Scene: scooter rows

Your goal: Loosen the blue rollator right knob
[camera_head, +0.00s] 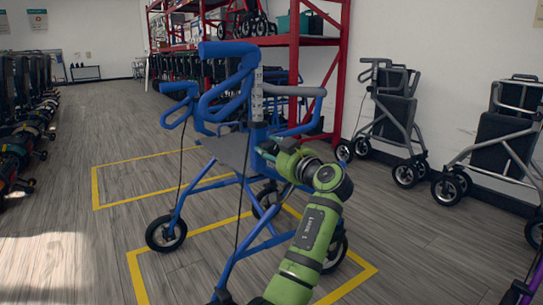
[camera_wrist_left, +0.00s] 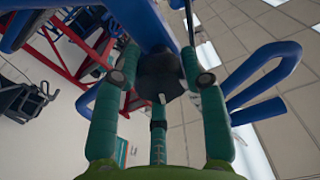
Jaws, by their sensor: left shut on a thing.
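The blue rollator (camera_head: 228,49) stands upright on the floor in the middle of the head view, with a grey seat. My left gripper (camera_head: 268,149) reaches up to its right-hand upright, below the handles. In the left wrist view, the green fingers of this gripper (camera_wrist_left: 160,80) are closed around a black knob (camera_wrist_left: 160,70) on a blue tube. A small pale lever or mark shows at the knob's near end. In the head view the knob is hidden by the gripper. My right gripper is not in view.
Yellow floor lines (camera_head: 142,277) mark bays around the rollator. A red rack (camera_head: 341,62) stands behind it. Grey rollators (camera_head: 390,112) line the right wall, and a dark row of scooters (camera_head: 20,135) is at left.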

